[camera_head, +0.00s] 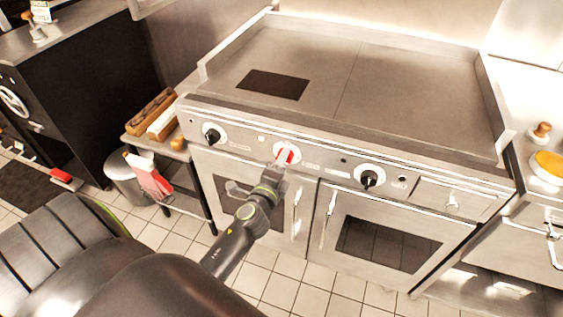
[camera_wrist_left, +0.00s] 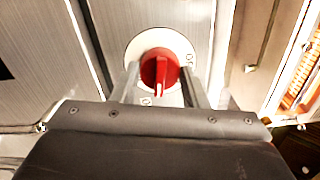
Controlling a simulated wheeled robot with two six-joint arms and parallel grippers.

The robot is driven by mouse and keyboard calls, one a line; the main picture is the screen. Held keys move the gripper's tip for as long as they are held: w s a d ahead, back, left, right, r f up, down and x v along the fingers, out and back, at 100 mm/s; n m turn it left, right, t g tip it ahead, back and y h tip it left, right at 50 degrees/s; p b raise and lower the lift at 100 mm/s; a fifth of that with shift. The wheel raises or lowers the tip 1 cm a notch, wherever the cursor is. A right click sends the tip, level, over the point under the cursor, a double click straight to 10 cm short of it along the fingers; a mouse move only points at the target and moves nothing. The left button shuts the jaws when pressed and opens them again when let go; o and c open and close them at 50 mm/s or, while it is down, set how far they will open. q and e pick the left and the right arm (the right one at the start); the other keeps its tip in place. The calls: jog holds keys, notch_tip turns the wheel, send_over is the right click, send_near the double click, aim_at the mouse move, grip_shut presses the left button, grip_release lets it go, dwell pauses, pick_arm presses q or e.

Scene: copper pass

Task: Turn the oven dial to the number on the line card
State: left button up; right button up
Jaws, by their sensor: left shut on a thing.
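The red oven dial (camera_head: 286,156) sits on a white round plate at the middle of the griddle range's front panel. My left gripper (camera_head: 280,165) reaches up to it from below. In the left wrist view, the red dial (camera_wrist_left: 159,69) stands between the two fingers of my left gripper (camera_wrist_left: 160,88), which is shut on it. The dial's pale pointer line is towards the bottom of that picture. The plate's numbers are too small to read. A small white card (camera_head: 41,11) with red and dark print stands at the top left; I cannot read it. My right gripper is not in view.
Black knobs (camera_head: 213,134) and (camera_head: 369,179) flank the dial on the same panel. Oven doors with handles (camera_head: 329,217) lie below. A small side table with a wooden box (camera_head: 152,110) and a bin (camera_head: 128,178) stand left. Tiled floor (camera_head: 290,285) is open in front.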

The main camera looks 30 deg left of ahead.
pick_arm(q)
jog(key=shift+f, duration=0.1)
jog(key=o, duration=1)
jog(key=shift+b+v, duration=1.45)
jog(key=shift+v, duration=7.3)
jog(key=shift+a, duration=0.1)
